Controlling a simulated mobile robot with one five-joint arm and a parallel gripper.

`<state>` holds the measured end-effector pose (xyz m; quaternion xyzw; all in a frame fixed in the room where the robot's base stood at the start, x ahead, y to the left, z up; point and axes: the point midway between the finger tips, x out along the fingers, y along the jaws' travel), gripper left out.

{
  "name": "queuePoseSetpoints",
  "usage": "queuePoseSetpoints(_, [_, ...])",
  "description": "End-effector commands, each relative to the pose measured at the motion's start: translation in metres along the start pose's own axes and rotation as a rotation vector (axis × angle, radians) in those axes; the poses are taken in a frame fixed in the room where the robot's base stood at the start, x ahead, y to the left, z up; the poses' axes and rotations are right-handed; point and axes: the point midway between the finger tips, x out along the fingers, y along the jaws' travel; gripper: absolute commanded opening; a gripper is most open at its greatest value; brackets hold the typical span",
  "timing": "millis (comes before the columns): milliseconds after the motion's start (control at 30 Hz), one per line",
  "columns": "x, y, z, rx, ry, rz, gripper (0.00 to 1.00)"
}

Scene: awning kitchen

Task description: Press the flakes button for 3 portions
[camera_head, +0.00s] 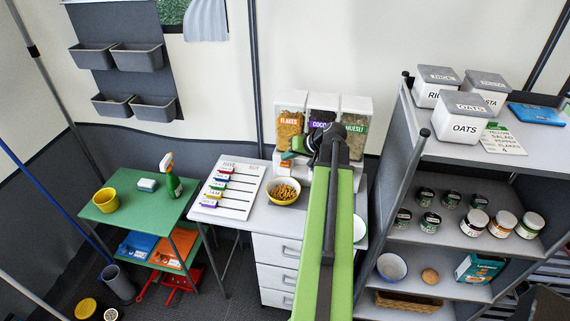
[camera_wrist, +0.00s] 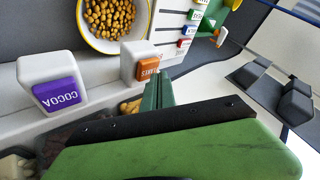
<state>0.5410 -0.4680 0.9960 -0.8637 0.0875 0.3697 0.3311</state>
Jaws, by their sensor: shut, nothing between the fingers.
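The dispenser (camera_head: 323,103) stands against the back wall with three clear hoppers labelled flakes, cocoa and muesli. In the wrist view the orange-labelled flakes button (camera_wrist: 147,68) sits on a white block, beside the purple cocoa button (camera_wrist: 58,95). My gripper (camera_wrist: 160,88) is shut and empty, its green fingertips close beside the flakes button; I cannot tell whether they touch it. In the head view my arm hides part of the dispenser's front. A bowl (camera_head: 298,201) holding cereal pieces stands before the flakes side; it also shows in the wrist view (camera_wrist: 87,38).
A white board (camera_head: 236,203) with coloured sliders lies left of the bowl on the white counter. A green table (camera_head: 130,214) stands farther left. A shelf unit (camera_head: 455,251) with jars and canisters rises close on the right. A plate is partly visible right of my arm.

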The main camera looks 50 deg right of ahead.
Motion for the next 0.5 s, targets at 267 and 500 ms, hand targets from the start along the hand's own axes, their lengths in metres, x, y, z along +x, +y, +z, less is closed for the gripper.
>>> queuePoseSetpoints(267, [0.0008,0.0004,0.0006,0.000,0.000,0.000,0.00])
queuePoseSetpoints(500, [0.0030,0.0019,0.0022,0.000,0.000,0.000,0.00])
